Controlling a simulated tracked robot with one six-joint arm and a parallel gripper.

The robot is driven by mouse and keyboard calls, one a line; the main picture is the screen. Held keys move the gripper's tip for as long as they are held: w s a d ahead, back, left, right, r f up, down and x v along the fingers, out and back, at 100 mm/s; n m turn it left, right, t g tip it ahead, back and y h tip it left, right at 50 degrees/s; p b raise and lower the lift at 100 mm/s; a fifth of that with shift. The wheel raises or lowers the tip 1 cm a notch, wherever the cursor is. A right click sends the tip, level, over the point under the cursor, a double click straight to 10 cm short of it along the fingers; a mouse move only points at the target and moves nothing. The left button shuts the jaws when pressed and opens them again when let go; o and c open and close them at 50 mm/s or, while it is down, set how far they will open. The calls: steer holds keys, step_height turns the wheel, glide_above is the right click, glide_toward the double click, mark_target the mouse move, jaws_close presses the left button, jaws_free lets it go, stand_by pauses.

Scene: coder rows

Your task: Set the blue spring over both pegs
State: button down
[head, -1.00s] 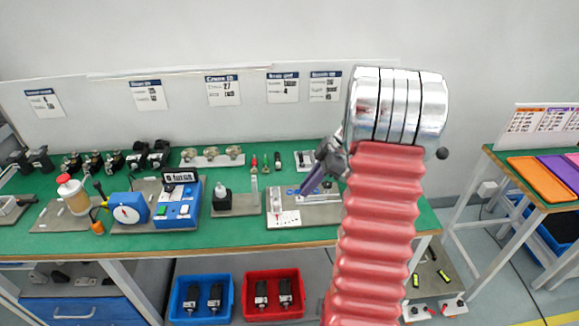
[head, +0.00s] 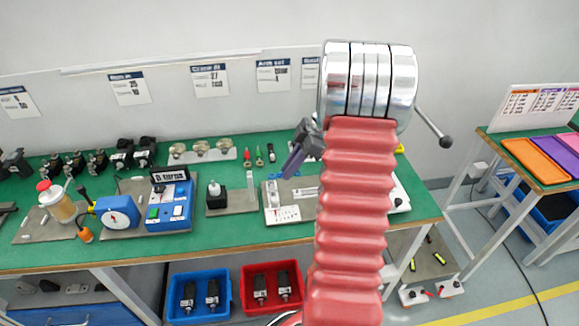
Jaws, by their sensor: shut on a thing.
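My gripper (head: 293,163) is in the upper middle of the head view, its purple-grey fingers pointing down and left. It appears above the back of a grey base plate (head: 300,208) on the green bench. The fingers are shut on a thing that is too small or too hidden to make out. I cannot pick out the blue spring's coils. The plate carries a pale block and a white label card (head: 284,214), with bits of blue near the fingers. The two pegs cannot be told apart at this size. My red ribbed arm hides the plate's right side.
Left of the plate stand a small black-based bottle (head: 216,196), a blue counter box (head: 169,205), a blue dial gauge (head: 118,218) and a red-capped jar (head: 60,203). A silver-knobbed strip (head: 201,151) lies behind. Blue (head: 199,297) and red (head: 272,289) bins sit below the bench.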

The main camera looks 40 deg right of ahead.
steer(key=shift+f, duration=2.6)
steer(key=shift+s+f, duration=0.1)
steer(key=shift+f, duration=1.5)
stand_by(1.0)
steer(key=c, duration=1.7)
jaws_free()
steer(key=shift+o, duration=0.2)
steer(key=shift+d+r, duration=0.1)
steer(key=v, duration=1.3)
steer(key=shift+r, duration=0.25)
